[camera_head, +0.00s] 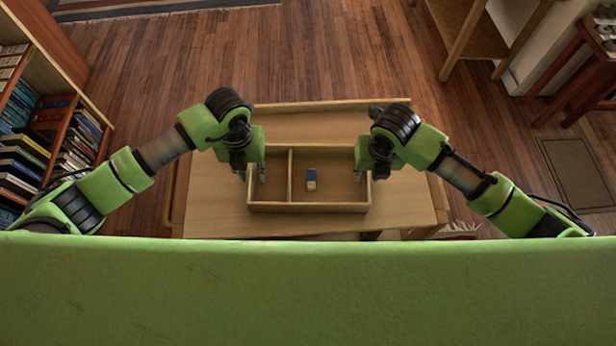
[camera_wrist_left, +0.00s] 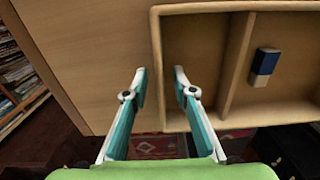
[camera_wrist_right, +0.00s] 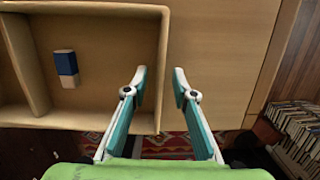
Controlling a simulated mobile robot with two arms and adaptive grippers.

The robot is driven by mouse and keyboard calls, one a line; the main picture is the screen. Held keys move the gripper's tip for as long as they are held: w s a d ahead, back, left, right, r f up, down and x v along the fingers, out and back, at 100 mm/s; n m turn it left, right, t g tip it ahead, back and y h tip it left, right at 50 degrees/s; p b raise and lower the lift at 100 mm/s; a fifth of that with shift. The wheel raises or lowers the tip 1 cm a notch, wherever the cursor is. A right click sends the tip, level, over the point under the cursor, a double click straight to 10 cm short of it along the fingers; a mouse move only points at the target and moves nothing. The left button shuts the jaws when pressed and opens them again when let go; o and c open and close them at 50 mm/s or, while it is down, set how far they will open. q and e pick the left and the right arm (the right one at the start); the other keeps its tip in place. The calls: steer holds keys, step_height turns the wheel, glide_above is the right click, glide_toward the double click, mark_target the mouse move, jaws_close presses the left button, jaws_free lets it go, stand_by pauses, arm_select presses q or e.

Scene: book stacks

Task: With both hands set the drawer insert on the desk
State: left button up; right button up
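The drawer insert (camera_head: 308,207) is a shallow wooden tray with one divider, making a narrow left and a wider right compartment. It lies level over the wooden desk (camera_head: 410,205); whether it touches the desktop is hard to tell. My left gripper (camera_head: 252,175) is at its left end wall, which shows between the open fingers (camera_wrist_left: 160,78) in the left wrist view. My right gripper (camera_head: 371,172) is at the right end wall, also between open fingers (camera_wrist_right: 160,78). Both grippers show gaps beside the walls. A blue-and-white eraser (camera_head: 311,180) lies in the wider compartment.
A bookshelf (camera_head: 60,125) stands on the left. A wooden stand (camera_head: 470,30) and a dark wooden piece of furniture (camera_head: 585,70) are at the back right. Bare desktop shows behind and right of the insert. A patterned rug (camera_wrist_left: 155,146) shows below the desk edge.

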arm_select(q)
steer(key=shift+f, duration=0.25)
arm_select(e)
steer(key=shift+f, duration=0.25)
arm_select(q)
jaws_close()
arm_select(e)
jaws_close()
arm_select(q)
steer(key=shift+r, duration=0.1)
arm_select(e)
steer(key=shift+r, duration=0.1)
